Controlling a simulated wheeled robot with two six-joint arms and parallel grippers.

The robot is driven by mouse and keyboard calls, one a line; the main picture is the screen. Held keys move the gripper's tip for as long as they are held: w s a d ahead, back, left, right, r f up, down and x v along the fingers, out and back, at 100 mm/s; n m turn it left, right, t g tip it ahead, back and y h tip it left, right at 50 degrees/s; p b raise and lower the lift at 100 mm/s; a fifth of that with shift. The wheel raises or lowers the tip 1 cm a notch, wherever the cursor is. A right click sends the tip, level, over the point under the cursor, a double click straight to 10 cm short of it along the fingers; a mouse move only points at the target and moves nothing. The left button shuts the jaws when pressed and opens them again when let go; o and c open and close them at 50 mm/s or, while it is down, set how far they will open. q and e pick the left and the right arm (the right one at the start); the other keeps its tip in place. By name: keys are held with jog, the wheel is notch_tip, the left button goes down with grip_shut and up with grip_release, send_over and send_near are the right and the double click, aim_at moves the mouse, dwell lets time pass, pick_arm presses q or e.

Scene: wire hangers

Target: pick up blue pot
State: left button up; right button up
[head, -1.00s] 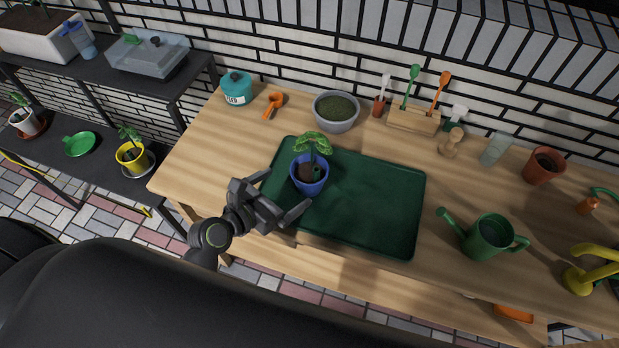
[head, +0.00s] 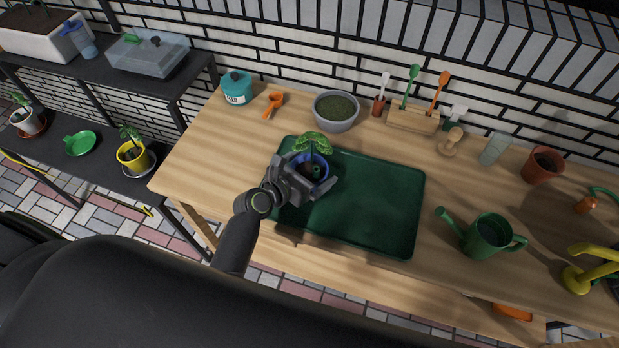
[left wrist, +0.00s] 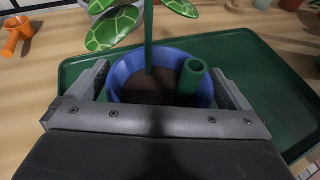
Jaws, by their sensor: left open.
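The blue pot (head: 324,186) stands on the left part of the dark green tray (head: 381,205), with soil, a green stem with broad patterned leaves (head: 313,143) and a short green tube in it. My left gripper (head: 306,177) is open at the pot, and its body hides much of the pot in the head view. In the left wrist view the blue pot (left wrist: 122,72) sits between the two spread fingers of my left gripper (left wrist: 160,88), one on each side. I cannot tell whether the fingers touch its wall. My right gripper is not in view.
A grey bowl (head: 336,111), an orange scoop (head: 273,105) and a teal jar (head: 236,89) stand behind the tray. A green watering can (head: 489,236) stands to its right. The tray's middle and right are clear.

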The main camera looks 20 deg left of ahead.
pick_arm(q)
jog(key=shift+r, duration=0.1)
jog(key=c, duration=1.3)
